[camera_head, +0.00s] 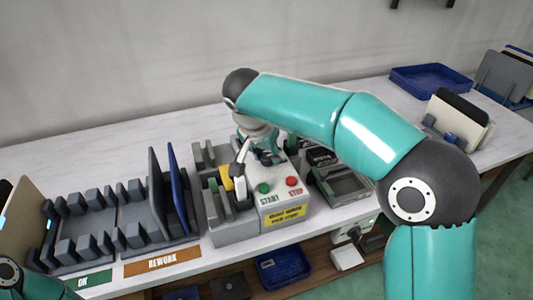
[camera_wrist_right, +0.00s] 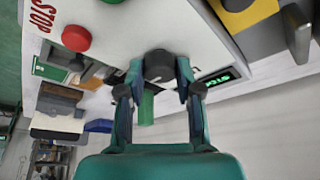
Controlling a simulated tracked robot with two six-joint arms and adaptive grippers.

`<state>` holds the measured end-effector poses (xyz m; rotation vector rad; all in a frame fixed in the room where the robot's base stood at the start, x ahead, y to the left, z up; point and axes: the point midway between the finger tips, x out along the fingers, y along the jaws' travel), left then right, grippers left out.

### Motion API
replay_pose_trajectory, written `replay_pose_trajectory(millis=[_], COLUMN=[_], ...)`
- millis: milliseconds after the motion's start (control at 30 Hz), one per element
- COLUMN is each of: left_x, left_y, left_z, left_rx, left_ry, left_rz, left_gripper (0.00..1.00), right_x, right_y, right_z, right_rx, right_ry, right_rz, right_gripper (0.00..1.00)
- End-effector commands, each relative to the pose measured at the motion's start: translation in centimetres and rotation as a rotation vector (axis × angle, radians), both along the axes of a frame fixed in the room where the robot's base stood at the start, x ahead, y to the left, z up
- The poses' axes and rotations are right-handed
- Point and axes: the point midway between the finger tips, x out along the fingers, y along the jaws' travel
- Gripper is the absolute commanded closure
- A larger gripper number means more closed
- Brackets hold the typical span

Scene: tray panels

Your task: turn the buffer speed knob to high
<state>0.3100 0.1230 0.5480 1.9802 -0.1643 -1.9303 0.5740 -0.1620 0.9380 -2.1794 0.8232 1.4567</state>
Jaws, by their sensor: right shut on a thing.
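The dark round knob (camera_wrist_right: 158,65) sits on the white face of the control box (camera_head: 270,213), seen in the right wrist view. My right gripper (camera_wrist_right: 159,78) is shut on the knob, one finger on each side of it. In the head view my right gripper (camera_head: 268,153) reaches down onto the rear of the box and hides the knob there. A small display (camera_wrist_right: 218,79) with green characters is beside the knob; I cannot read it surely. Only a bit of my left arm shows at the bottom left corner; its gripper is out of view.
A green START button (camera_head: 263,188) and a red STOP button (camera_head: 292,181) stand on the box front. A grey slotted fixture (camera_head: 232,228) with a yellow part adjoins it. Racks with upright panels (camera_head: 158,195) are left. A blue tray (camera_head: 430,82) is at the back right.

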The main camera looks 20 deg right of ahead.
Motion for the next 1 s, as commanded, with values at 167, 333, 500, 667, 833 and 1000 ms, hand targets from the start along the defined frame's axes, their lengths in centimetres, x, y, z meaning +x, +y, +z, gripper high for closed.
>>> replay_pose_trajectory(millis=[167,333,500,667,833,1000], left_x=[0.0,0.0,0.0,0.0,0.0,0.0], left_y=[0.0,0.0,0.0,0.0,0.0,0.0], left_z=[0.06,0.06,0.06,0.06,0.05,0.05], left_rx=[0.0,0.0,0.0,0.0,0.0,0.0], left_ry=[0.0,0.0,0.0,0.0,0.0,0.0], left_rz=[0.0,0.0,0.0,0.0,0.0,0.0], left_gripper=[0.6,0.6,0.6,0.6,0.6,0.6], right_x=[0.08,0.08,0.07,0.07,0.04,0.03], right_y=[0.11,0.12,0.13,0.14,0.11,0.08], right_z=[0.08,0.09,0.08,0.08,0.05,0.03], right_rx=[0.002,0.003,0.003,0.003,0.002,0.002], right_ry=[-0.004,-0.004,-0.004,-0.003,-0.002,-0.002], right_rz=[-0.036,-0.046,-0.046,-0.045,-0.044,-0.045], right_gripper=[1.0,1.0,1.0,0.55,0.41,0.41])
